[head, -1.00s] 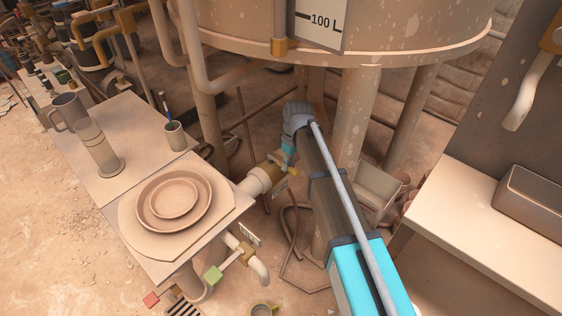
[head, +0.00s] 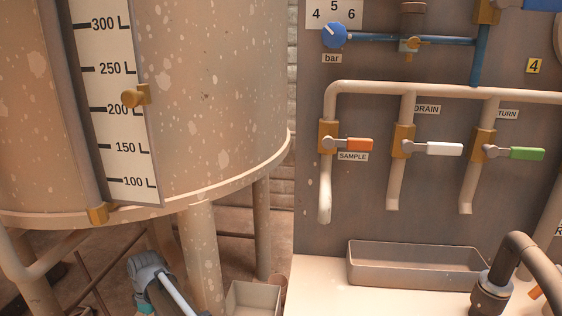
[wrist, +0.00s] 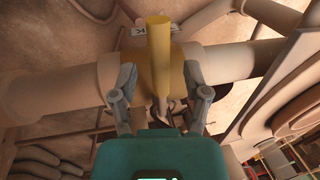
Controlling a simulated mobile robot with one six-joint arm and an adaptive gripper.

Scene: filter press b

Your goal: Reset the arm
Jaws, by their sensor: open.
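In the wrist view my gripper (wrist: 160,78) is open, with one finger on each side of a yellow valve handle (wrist: 159,50). The handle sits on a brass valve body (wrist: 174,72) on a beige pipe (wrist: 232,62) that runs across the view. I cannot tell whether the fingers touch the handle or the valve body. In the head view only part of my arm shows at the bottom left, below the tank; the gripper's fingers are out of that view.
A tank (head: 215,95) with a litre scale (head: 118,90) fills the head view's left side. At right, a panel carries orange (head: 353,145), white (head: 444,148) and green (head: 527,154) valve handles above a grey trough (head: 410,265). The pipe and tank legs crowd my gripper.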

